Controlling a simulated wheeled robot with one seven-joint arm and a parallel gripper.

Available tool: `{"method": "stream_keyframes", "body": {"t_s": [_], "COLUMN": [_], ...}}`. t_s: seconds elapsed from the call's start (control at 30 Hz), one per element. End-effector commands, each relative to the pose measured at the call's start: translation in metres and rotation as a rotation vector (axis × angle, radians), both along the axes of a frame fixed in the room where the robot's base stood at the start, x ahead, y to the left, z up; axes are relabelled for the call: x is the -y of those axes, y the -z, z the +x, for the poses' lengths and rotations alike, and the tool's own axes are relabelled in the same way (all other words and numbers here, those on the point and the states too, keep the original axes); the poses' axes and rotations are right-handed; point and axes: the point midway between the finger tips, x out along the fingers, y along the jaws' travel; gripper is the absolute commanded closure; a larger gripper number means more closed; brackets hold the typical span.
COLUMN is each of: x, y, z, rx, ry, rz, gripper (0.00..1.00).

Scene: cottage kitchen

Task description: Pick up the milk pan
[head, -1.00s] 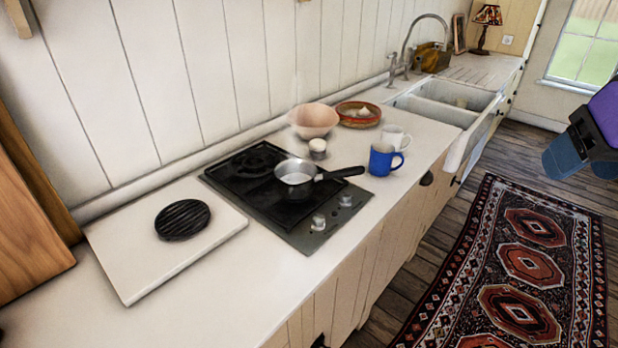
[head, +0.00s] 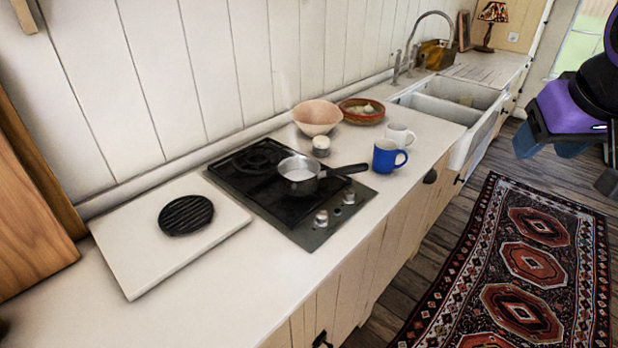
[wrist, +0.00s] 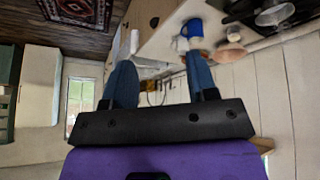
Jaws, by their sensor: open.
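The milk pan (head: 298,186) is a small steel pan with a dark handle. It sits upright on the black hob (head: 257,203), its handle pointing right toward the blue mug. My gripper (head: 548,148) is in the air above the floor at the right of the head view, well apart from the pan. In the wrist view the blue fingers of my gripper (wrist: 162,82) are spread with nothing held between them.
A blue mug (head: 389,157) stands near the handle's end, with a white mug (head: 400,134) behind it. A pink bowl (head: 316,117), a small white-topped pot (head: 321,146) and a red dish (head: 361,111) stand behind the hob. A white board (head: 140,258) lies left.

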Motion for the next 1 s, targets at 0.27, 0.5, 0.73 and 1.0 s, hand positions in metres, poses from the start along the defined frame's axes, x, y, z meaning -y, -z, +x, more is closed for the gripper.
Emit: {"method": "stream_keyframes", "body": {"t_s": [0.27, 0.5, 0.73, 1.0], "x": [0.000, -0.008, -0.023, -0.048], "y": [0.045, 0.094, 0.147, 0.207], "z": [0.079, 0.136, 0.179, 0.214], "rx": [0.031, 0.066, 0.103, 0.150], "ry": [-0.006, -0.043, -0.085, -0.113], "rz": [-0.034, 0.008, 0.116, 0.322], "gripper": [0.47, 0.47, 0.47, 0.47]}}
